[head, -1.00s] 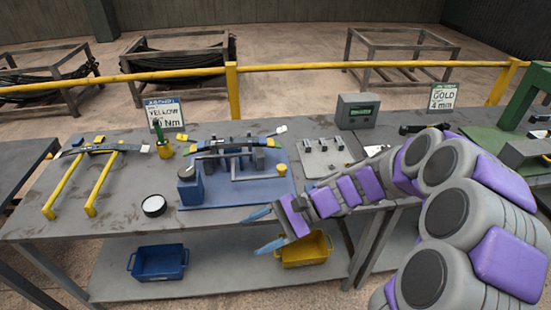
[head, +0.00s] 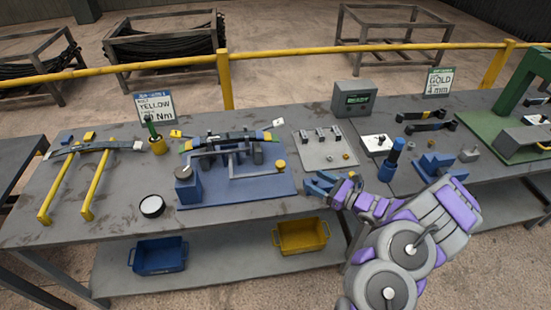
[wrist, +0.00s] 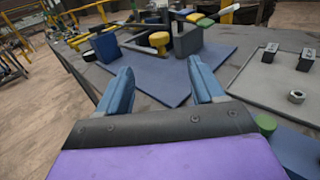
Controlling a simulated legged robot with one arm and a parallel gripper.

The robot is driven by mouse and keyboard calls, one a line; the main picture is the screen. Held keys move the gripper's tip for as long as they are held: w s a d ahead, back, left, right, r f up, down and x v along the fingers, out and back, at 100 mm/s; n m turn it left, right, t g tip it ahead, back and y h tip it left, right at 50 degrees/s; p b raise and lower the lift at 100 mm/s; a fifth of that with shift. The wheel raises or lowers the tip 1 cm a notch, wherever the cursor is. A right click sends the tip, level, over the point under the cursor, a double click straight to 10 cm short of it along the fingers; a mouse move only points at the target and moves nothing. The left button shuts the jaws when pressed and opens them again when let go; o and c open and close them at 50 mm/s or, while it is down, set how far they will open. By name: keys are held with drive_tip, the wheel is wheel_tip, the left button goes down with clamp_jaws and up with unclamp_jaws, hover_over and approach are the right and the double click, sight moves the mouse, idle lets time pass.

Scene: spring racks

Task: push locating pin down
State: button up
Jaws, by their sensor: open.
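My gripper (head: 318,183) is open and empty just right of the blue fixture plate (head: 225,198). In the wrist view its blue fingers (wrist: 162,70) are spread, pointing toward that plate. A yellow knob (head: 280,166) stands upright on the plate's right side; it shows beyond the fingertips in the wrist view (wrist: 158,40), apart from them. A green round cap (wrist: 265,124) by a blue block (wrist: 290,148) is right of the fingers, outside them. I cannot tell which of these is the locating pin. A leaf spring (head: 230,137) lies across the fixture.
A grey plate (head: 325,160) with clips and nuts lies beyond my gripper. A blue-handled tool (head: 393,155) stands right of it. A black-rimmed white disc (head: 152,206) lies on the left bench. Blue (head: 160,260) and yellow (head: 300,238) bins sit below. The display box (head: 352,99) reads READY.

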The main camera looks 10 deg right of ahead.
drive_tip(key=b+x, duration=0.2)
drive_tip(key=x, duration=1.5)
drive_tip(key=shift+w+a+f+b, duration=0.1)
drive_tip(key=shift+a+b, duration=0.1)
drive_tip(key=shift+b, duration=0.1)
drive_tip(key=shift+w, duration=0.1)
clamp_jaws()
